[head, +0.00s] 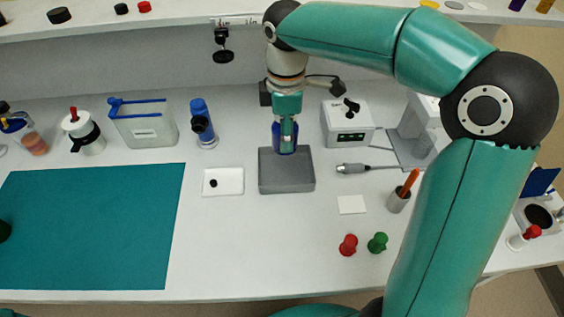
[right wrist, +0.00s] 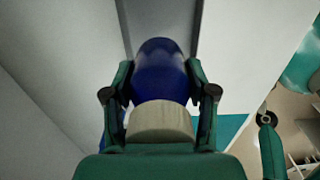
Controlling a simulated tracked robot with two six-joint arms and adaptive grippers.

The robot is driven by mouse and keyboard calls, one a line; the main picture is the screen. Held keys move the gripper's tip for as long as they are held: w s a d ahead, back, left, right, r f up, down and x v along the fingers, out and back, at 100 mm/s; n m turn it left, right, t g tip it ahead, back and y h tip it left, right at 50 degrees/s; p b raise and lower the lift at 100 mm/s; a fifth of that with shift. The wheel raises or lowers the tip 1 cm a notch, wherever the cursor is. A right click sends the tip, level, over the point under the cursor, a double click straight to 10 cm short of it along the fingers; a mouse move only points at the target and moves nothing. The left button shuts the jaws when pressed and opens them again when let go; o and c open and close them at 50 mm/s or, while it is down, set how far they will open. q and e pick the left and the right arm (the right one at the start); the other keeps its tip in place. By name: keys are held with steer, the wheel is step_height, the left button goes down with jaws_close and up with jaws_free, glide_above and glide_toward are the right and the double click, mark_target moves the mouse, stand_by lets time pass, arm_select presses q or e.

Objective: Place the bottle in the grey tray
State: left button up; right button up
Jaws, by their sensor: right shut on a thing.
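My right gripper (head: 286,118) points down above the grey tray (head: 287,184) in the head view. It is shut on the blue bottle (head: 285,149), which is upright. The bottle's lower end overlaps the back part of the tray; I cannot tell whether it touches the tray floor. In the right wrist view the dark blue bottle (right wrist: 160,70) with a pale cap sits between the two green fingers of the right gripper (right wrist: 160,95). My left gripper is not clearly in view.
A white dish (head: 233,182) with a small black piece lies left of the tray. A blue-and-black device (head: 203,124) and a clear bin (head: 146,133) stand behind. A grey box (head: 347,124) and a cable connector (head: 352,168) are to the right. The teal mat (head: 92,225) is bare.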

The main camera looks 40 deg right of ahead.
step_height(320, 180, down, 9)
steer(key=shift+b, duration=0.3)
steer(key=o, duration=1.3)
steer(key=shift+f, duration=0.1)
steer(key=shift+c, duration=0.2)
step_height(320, 180, up, 12)
steer(key=shift+r+p, duration=0.1)
steer(key=shift+p, duration=0.6)
